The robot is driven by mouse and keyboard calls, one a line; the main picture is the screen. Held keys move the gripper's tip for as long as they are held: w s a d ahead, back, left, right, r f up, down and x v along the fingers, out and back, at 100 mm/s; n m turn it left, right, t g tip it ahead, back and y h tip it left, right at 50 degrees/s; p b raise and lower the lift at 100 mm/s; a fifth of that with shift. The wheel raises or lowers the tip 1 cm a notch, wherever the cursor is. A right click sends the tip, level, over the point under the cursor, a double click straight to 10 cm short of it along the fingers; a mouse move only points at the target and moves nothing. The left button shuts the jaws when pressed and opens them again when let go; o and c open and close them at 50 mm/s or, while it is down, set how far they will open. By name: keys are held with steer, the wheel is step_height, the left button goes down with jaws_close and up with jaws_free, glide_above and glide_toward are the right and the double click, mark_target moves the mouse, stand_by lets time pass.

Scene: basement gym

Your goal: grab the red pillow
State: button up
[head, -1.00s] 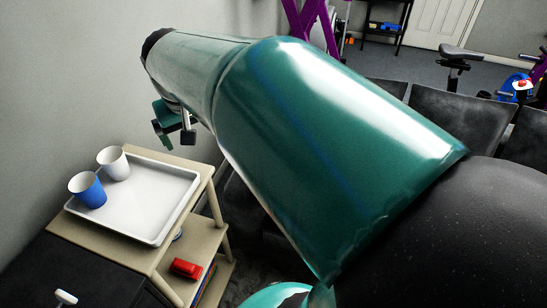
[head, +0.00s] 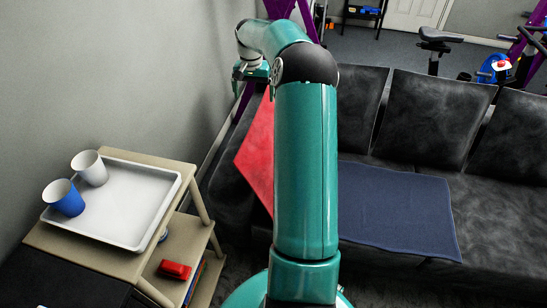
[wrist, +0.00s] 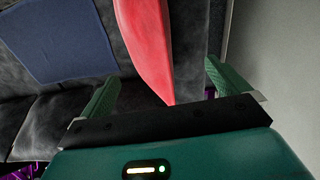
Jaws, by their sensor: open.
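The red pillow (head: 258,152) stands tilted at the left end of the dark sofa, partly hidden behind my arm in the head view. In the wrist view the pillow (wrist: 147,40) reaches down from the top edge, with its narrow lower end between my two green fingers. My gripper (head: 252,72) is above the pillow's upper part in the head view. In the wrist view my gripper (wrist: 160,82) is open with its fingers apart, one on each side of the pillow. I cannot tell whether either finger touches it.
A blue cloth (head: 398,208) lies on the sofa (head: 495,215) right of my arm. At left, a wooden cart holds a white tray (head: 130,205) with a blue cup (head: 63,198) and a white cup (head: 90,168). A red object (head: 174,270) is on its lower shelf. A grey wall rises close at left.

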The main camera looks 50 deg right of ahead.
steer(key=d+f, duration=0.2)
glide_above(262, 123)
steer(key=shift+m, duration=0.3)
step_height(262, 123, down, 7)
steer(key=shift+a+f, duration=0.1)
steer(key=shift+f, duration=3.1)
steer(key=shift+c, duration=0.4)
steer(key=shift+r, duration=0.1)
steer(key=c, duration=1.4)
